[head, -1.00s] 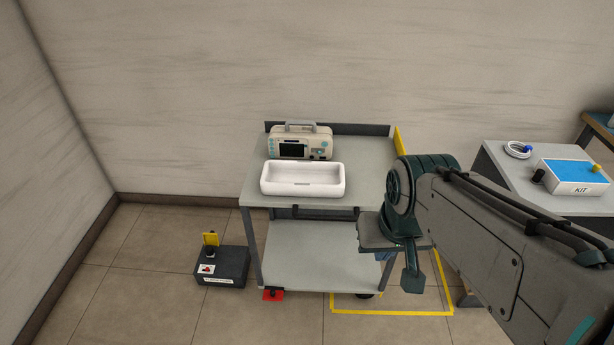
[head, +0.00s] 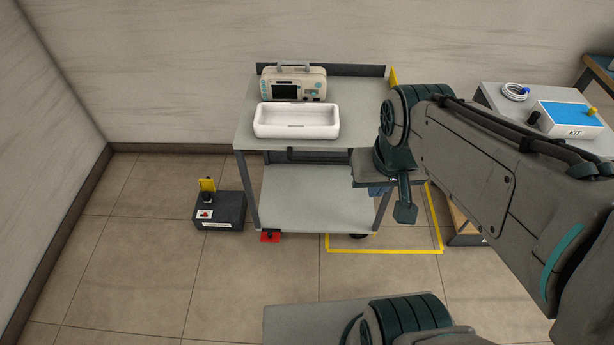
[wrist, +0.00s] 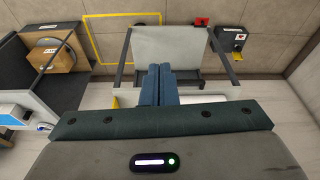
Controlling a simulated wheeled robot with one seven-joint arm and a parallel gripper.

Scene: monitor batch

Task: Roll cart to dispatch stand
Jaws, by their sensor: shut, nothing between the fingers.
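The grey two-shelf cart (head: 300,195) stands against the back wall, with a dark bar handle (head: 318,156) below its top's front edge. A beige monitor (head: 293,84) and an open, empty white tray (head: 296,121) are on its top. A red pedal (head: 270,236) is at its front left foot. My gripper (head: 376,191) is in front of the cart's right side, its fingers mostly hidden by my wrist. In the wrist view my gripper's blue fingers (wrist: 158,85) are together and empty, with the cart's lower shelf (wrist: 165,45) beyond. I cannot tell which thing is the dispatch stand.
A dark box (head: 219,211) with a yellow flap sits on the floor left of the cart. A yellow floor outline (head: 385,250) lies at the cart's right. A grey table with a KIT box (head: 570,121) stands further right. The floor at front left is clear.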

